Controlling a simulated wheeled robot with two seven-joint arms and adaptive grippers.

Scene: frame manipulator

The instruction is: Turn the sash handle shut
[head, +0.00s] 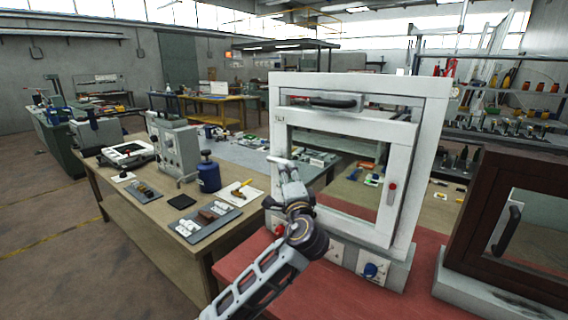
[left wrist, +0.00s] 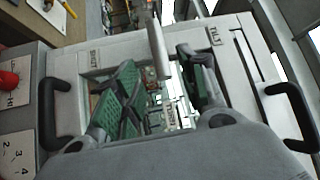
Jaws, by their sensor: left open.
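A white frame (head: 436,150) stands on the red bench top and holds a pale inner sash (head: 395,185). My left gripper (head: 290,172) is in front of the sash's left side. In the left wrist view my left gripper (left wrist: 160,85) is open, its green-padded fingers spread. A grey bar-shaped handle (left wrist: 157,45) lies between the fingertips in that picture; I cannot tell whether it touches them. My gripper and arm hide the lower left of the sash in the head view. My right gripper is not in view.
Black grips sit on the frame's top (head: 334,102) and at the left of the wrist view (left wrist: 55,112). A red knob (left wrist: 9,80) and a blue knob (head: 370,270) are low on the base. A dark brown frame (head: 478,215) stands close on the right.

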